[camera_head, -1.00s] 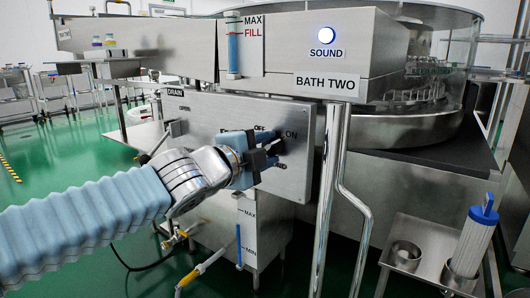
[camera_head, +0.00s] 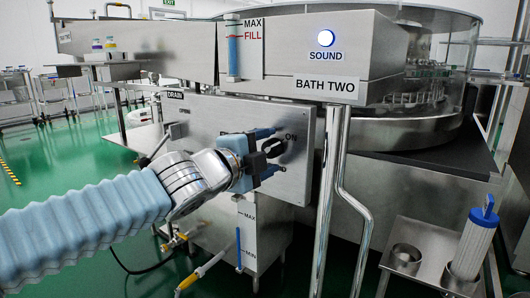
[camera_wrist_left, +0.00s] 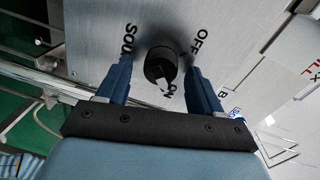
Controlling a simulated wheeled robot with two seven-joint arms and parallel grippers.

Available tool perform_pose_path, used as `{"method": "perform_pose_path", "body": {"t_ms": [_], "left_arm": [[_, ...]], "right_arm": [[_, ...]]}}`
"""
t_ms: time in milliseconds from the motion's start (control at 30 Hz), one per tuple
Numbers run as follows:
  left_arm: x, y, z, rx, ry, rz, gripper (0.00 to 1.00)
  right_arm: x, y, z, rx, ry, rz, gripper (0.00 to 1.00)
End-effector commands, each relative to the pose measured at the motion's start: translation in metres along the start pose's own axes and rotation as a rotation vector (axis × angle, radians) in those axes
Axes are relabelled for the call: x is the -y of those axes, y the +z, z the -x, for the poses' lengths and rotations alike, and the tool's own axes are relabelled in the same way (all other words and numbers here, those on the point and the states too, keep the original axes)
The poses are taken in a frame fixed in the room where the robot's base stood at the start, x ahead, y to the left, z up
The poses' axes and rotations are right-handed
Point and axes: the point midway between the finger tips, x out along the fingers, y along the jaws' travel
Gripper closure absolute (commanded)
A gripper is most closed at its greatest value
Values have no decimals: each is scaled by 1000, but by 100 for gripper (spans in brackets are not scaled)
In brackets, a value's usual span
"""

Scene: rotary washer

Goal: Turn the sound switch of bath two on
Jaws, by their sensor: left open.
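The sound switch is a round black knob (camera_head: 273,148) on the metal panel (camera_head: 205,116) under the BATH TWO label. In the left wrist view the knob (camera_wrist_left: 160,65) has a pale mark on its side toward the word ON. My left gripper (camera_head: 268,152) is open in front of the panel. Its two blue fingers stand on either side of the knob, with gaps visible in the left wrist view (camera_wrist_left: 159,82). The round SOUND lamp (camera_head: 326,36) above glows blue-white. My right gripper is not in view.
A vertical metal pipe (camera_head: 328,200) stands just right of the panel. A small tray stand (camera_head: 425,240) holding a white cylinder with a blue top (camera_head: 473,240) is at lower right. Below the panel is a metal tank (camera_head: 225,215) with hoses.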

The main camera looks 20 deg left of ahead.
Motion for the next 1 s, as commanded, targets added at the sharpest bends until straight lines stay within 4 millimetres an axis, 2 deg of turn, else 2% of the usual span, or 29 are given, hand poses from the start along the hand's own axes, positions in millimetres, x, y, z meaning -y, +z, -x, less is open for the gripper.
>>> {"method": "perform_pose_path", "body": {"t_ms": [133,233,500,700,833,1000], "left_arm": [[3,-1,6,0,-1,0,34],[6,-2,21,-1,-3,-1,34],[7,-2,88,-4,-4,1,34],[4,-2,124,-3,-4,1,34],[1,0,135,-1,-1,0,34],[-1,0,138,0,1,0,34]], "right_arm": [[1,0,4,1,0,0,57],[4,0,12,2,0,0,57],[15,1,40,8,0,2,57],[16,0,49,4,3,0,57],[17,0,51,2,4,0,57],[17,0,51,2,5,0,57]]}}
